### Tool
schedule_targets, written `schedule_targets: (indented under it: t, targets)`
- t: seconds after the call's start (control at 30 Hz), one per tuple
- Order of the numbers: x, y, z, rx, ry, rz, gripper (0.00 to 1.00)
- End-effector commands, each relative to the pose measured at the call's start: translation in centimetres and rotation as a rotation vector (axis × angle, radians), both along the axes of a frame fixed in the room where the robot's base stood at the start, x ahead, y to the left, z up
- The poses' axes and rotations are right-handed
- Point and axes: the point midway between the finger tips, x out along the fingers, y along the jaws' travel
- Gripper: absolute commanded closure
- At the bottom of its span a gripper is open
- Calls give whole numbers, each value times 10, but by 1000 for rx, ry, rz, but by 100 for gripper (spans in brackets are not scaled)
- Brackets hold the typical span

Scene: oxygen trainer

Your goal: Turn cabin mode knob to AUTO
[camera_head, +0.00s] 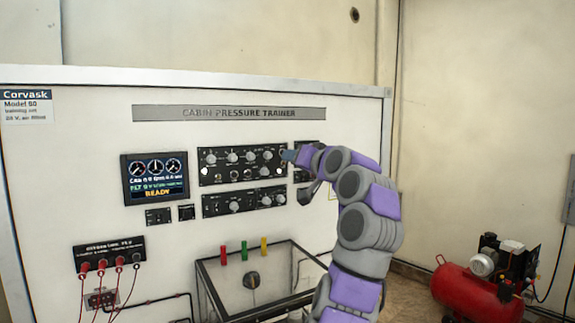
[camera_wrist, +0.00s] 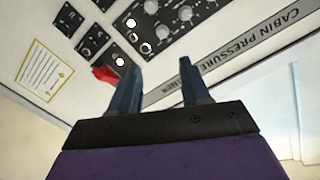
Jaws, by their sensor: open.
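The black upper control panel (camera_head: 241,178) carries several pale round knobs on the white trainer board. Its labels are too small to read, so I cannot tell which knob is cabin mode or where it points. My gripper (camera_head: 286,155) is at the panel's right end in the head view and hides part of it. In the wrist view my gripper (camera_wrist: 159,72) is open, with nothing seen between its two fingers. Several knobs, one of them a pale knob (camera_wrist: 162,32), show beyond the fingertips, with the board rotated in this view. I cannot tell whether the fingers touch the board.
A red switch cover (camera_wrist: 105,74) is close beside the left finger in the wrist view. A lower knob panel (camera_head: 248,209) and a display reading READY (camera_head: 155,178) are on the board. A framed box (camera_head: 225,275) juts out below. A red compressor (camera_head: 478,295) stands right.

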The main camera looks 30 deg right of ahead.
Motion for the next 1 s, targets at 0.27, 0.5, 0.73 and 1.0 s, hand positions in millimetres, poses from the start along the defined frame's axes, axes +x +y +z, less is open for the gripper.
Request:
schedule_targets:
  t: [0.27,0.5,0.73,1.0]
  targets:
    - [-29,-1,1,0,0,-1,53]
    - [-31,-1,1,1,2,0,53]
    - [-31,-1,1,0,2,1,53]
    - [-25,-4,-2,45,22,29,53]
